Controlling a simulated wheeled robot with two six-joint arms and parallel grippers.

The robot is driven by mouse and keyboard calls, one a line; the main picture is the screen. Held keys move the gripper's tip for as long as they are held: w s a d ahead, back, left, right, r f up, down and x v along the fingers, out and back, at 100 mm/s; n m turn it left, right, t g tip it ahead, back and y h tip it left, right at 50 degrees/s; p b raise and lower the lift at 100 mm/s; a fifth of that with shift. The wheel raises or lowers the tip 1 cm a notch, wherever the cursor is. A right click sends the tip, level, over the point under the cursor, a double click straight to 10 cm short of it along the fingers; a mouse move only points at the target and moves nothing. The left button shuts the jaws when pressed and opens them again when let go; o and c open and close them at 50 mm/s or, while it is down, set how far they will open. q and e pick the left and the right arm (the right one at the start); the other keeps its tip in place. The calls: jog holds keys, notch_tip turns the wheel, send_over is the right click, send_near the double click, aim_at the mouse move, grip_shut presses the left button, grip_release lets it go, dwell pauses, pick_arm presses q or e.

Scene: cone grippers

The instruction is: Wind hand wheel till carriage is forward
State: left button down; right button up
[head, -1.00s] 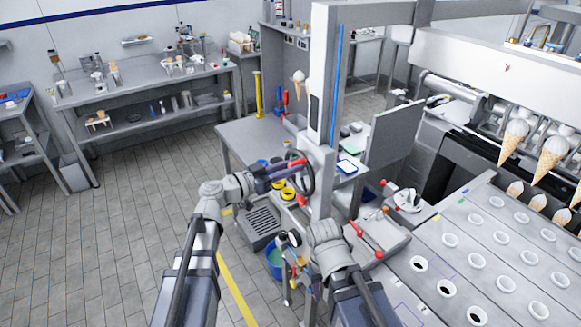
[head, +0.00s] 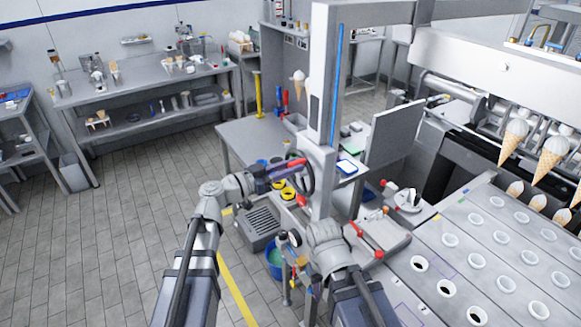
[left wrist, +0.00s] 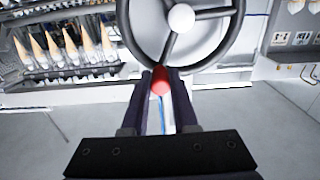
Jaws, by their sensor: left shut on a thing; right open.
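The dark hand wheel (head: 309,183) is mounted on the side of the light grey column. In the left wrist view the wheel (left wrist: 205,64) shows its spokes and a pale round hub, with its top cut off. My left gripper (head: 294,163) is shut on the wheel's red knob (left wrist: 161,80), which lies between the fingers at the lower rim. The carriage is probably the row of cone grippers holding cones (head: 515,137) under the white beam at the right. My right gripper (head: 287,240) is open, low in front of the column; its fingers are hard to make out.
The grey column (head: 321,195) stands close beside the wheel. A metal plate with rows of round holes (head: 468,262) lies at the right. A teal bucket (head: 275,259) stands on the floor.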

aim_at(310, 176)
pick_arm(q)
jog(key=shift+s+d+f, duration=0.1)
jog(key=shift+s+f, duration=0.05)
jog(key=shift+s+d+f+m+b, duration=0.25)
jog(key=shift+s+f+m+b, duration=0.2)
jog(key=shift+m, duration=0.65)
jog(key=shift+s+d+f+m+b, duration=0.3)
jog(key=shift+f+m+b, duration=0.15)
jog(key=shift+m, duration=0.65)
jog(key=shift+s+d+f+m+b, duration=0.25)
jog(key=shift+s+f+m+b, duration=0.2)
jog(key=shift+m, duration=0.65)
jog(key=c, duration=0.7)
grip_release()
jog(key=shift+w, duration=0.1)
jog(key=shift+v, duration=3.95)
